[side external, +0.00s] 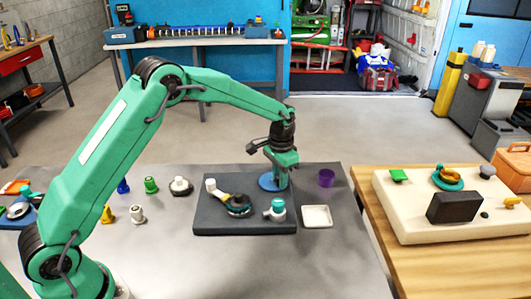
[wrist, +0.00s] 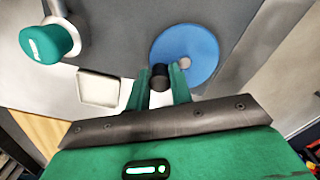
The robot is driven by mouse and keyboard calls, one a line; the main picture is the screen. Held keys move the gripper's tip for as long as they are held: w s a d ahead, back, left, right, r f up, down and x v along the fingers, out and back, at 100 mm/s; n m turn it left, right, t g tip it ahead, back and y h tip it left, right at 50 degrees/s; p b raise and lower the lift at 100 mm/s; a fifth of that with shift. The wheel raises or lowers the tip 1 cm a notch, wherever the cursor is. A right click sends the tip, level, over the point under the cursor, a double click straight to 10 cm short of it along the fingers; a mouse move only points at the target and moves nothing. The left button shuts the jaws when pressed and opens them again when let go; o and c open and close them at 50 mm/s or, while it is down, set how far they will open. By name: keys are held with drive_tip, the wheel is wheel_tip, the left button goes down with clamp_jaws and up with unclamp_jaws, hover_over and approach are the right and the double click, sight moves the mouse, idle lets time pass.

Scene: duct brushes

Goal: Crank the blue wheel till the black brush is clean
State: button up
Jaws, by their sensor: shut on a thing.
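The blue wheel (side external: 267,183) lies flat near the back right of a dark board (side external: 215,221). In the wrist view the blue wheel (wrist: 205,45) shows a pale hub and a black knob (wrist: 160,77) at its edge. My gripper (side external: 278,185) points down over the wheel. In the wrist view my gripper (wrist: 160,85) has its two fingers closed on either side of the black knob. A dark round part (side external: 238,207) with a yellow piece sits on the board's middle; I cannot tell whether it is the black brush or how clean it is.
A teal-capped post (side external: 277,208) stands close in front of the wheel. A white tray (side external: 317,222) and a purple cup (side external: 326,178) are to the right. A white post (side external: 211,186) stands at the board's left. A cream block (side external: 410,228) sits on the wooden bench.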

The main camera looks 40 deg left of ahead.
drive_tip(key=shift+w+r, duration=0.1)
drive_tip(key=shift+w, duration=0.3)
drive_tip(key=shift+w+a, duration=0.2)
drive_tip(key=shift+w, duration=0.45)
drive_tip(key=shift+w+a, duration=0.35)
drive_tip(key=shift+w, duration=0.15)
drive_tip(key=shift+a, duration=0.1)
drive_tip(key=shift+w+a, duration=0.3)
drive_tip(key=shift+a, duration=0.15)
idle(0.3)
